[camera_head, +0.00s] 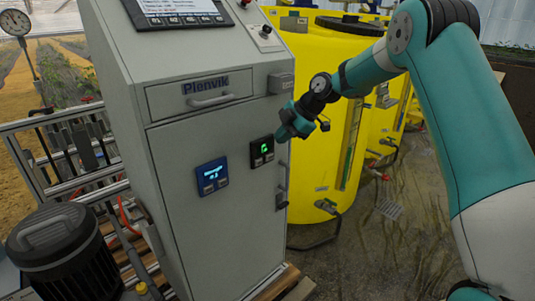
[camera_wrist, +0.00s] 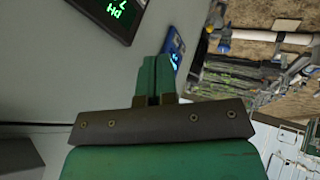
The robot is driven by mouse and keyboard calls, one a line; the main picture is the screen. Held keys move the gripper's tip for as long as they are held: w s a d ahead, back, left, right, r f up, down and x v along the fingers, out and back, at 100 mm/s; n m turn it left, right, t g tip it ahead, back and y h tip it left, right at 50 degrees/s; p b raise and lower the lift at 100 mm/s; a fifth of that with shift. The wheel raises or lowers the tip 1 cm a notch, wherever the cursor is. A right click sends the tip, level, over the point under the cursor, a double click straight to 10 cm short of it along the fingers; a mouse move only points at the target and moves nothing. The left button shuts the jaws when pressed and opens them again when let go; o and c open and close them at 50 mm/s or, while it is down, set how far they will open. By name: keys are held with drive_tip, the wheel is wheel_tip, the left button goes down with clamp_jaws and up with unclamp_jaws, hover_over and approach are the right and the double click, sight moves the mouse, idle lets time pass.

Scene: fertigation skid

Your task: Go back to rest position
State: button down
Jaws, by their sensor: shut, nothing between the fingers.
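My gripper (camera_head: 281,134) is at the front of the grey Plenvik cabinet (camera_head: 163,137), just by the small black display with green digits (camera_head: 262,151). In the wrist view my gripper (camera_wrist: 155,62) shows its two green fingers pressed together with nothing between them. The black display, reading pH, is at the top left of the wrist view (camera_wrist: 112,14). Whether the fingertips touch the cabinet face, I cannot tell. My arm reaches in from the right side of the head view.
A blue display (camera_head: 212,175) sits left of the black one. A door handle (camera_head: 282,200) is at the cabinet's right edge. Yellow tanks (camera_head: 318,100) stand behind. A black motor (camera_head: 62,255) is at the lower left. The floor right of the cabinet (camera_head: 385,245) looks mostly clear.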

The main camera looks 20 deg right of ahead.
drive_tip(key=shift+v, duration=1.65)
drive_tip(key=s+a+r+m+g+p, duration=0.1)
drive_tip(key=s+a+r+m+p, duration=0.15)
drive_tip(key=s+a+r, duration=0.4)
drive_tip(key=s+a+r+m+g+p, duration=0.15)
drive_tip(key=s+a+r+m, duration=0.25)
drive_tip(key=s+a, duration=0.45)
drive_tip(key=s+a+m+g+h+p, duration=0.1)
drive_tip(key=s+m+p, duration=0.2)
drive_tip(key=s, duration=2.1)
drive_tip(key=m, duration=0.3)
drive_tip(key=shift+a+g+h, duration=0.35)
drive_tip(key=shift+h, duration=0.05)
drive_tip(key=c, duration=1.8)
unclamp_jaws()
drive_tip(key=shift+r, duration=0.2)
drive_tip(key=shift+c, duration=0.2)
